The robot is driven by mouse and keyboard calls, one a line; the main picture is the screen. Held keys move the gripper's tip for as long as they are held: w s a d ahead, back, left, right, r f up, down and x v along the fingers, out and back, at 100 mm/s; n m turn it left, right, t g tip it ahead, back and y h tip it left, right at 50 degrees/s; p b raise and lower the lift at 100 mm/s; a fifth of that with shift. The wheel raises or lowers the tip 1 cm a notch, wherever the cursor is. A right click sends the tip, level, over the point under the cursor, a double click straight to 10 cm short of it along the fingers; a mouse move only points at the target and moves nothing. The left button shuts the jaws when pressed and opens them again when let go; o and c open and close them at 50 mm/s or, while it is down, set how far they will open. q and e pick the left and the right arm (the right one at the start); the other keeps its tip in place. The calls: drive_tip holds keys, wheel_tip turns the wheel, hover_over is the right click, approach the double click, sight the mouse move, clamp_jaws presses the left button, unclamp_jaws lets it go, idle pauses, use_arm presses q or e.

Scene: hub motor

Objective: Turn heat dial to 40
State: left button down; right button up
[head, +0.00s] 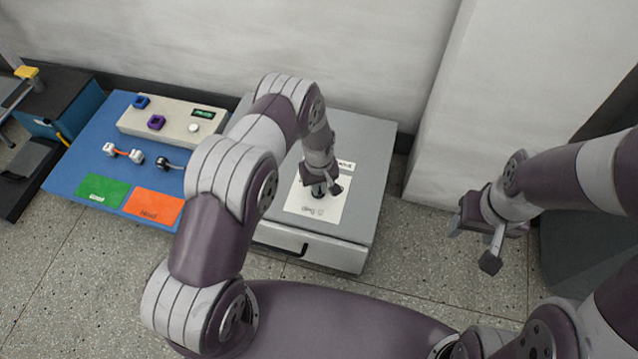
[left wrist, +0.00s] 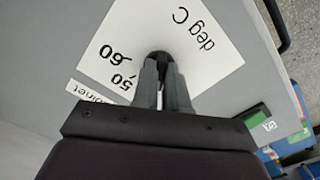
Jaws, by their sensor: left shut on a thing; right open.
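The heat dial is a dark knob (left wrist: 158,57) in the middle of a white paper scale (head: 327,205) on top of the grey cabinet (head: 374,152). My left gripper (head: 324,190) points down at the scale and is shut on the dial, which it mostly hides. In the left wrist view, the fingers (left wrist: 163,88) close around the knob, and "50", "60" and "deg C" show on the paper. The 40 mark and the dial's pointer are hidden or too small to tell. My right gripper (head: 472,238) is open and empty, over the floor right of the cabinet.
Left of the cabinet, a blue mat (head: 75,165) holds a beige panel (head: 165,124) with knobs and a display, small parts, a green card (head: 103,190) and an orange card (head: 153,206). The cabinet has a front drawer (head: 310,246). A pale wall pillar (head: 480,90) stands behind right.

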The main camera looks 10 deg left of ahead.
use_arm(q)
drive_tip(key=shift+m, duration=1.1)
drive_tip(key=c, duration=1.2)
unclamp_jaws()
drive_tip(key=shift+o, duration=0.2)
drive_tip(key=shift+r, duration=0.1)
wheel_tip(320, 180, up, 12)
drive_tip(key=p, duration=0.5)
drive_tip(key=shift+r, duration=0.25)
